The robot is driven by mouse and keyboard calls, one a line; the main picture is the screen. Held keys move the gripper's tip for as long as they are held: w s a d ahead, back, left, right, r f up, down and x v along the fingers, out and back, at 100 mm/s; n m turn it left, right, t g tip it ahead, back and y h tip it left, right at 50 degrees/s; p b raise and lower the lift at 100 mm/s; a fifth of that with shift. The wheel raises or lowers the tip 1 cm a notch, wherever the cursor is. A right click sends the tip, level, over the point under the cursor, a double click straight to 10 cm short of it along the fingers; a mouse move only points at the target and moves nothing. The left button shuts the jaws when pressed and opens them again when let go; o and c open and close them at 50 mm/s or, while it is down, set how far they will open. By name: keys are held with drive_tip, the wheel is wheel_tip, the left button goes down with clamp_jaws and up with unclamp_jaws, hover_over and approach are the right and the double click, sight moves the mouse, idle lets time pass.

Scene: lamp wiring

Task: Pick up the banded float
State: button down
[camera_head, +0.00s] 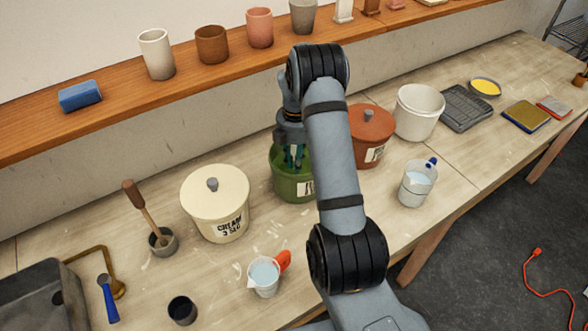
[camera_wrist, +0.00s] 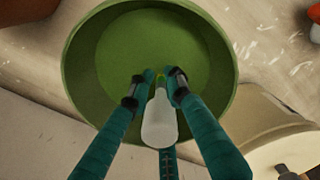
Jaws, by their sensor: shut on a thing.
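My gripper (camera_wrist: 158,82) has dark teal fingers, closed around a pale, bulb-shaped thing with a narrow yellow-green tip. It looks like the banded float (camera_wrist: 159,122); its bands are not clear to me. In the wrist view the float is over the open green bucket (camera_wrist: 229,82), which holds green liquid. In the head view my gripper (camera_head: 292,158) points down into the green bucket (camera_head: 288,187). My arm hides part of that bucket, and the float cannot be made out there. I cannot tell whether the float touches the liquid.
A lidded cream bucket (camera_head: 217,218) stands left of the green one, a lidded red-brown bucket (camera_head: 372,140) right. A measuring jug (camera_head: 264,279) with an orange-red handle and another jug (camera_head: 417,186) stand in front. The shelf (camera_head: 110,99) with cups runs behind.

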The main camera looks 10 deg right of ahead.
idle(0.3)
wheel_tip(320, 180, up, 14)
drive_tip(key=p, duration=0.2)
drive_tip(key=shift+r+p, duration=0.15)
drive_tip(key=shift+p, duration=0.25)
wheel_tip(320, 180, up, 2)
drive_tip(key=shift+r+p, duration=0.1)
drive_tip(key=shift+p, duration=1.05)
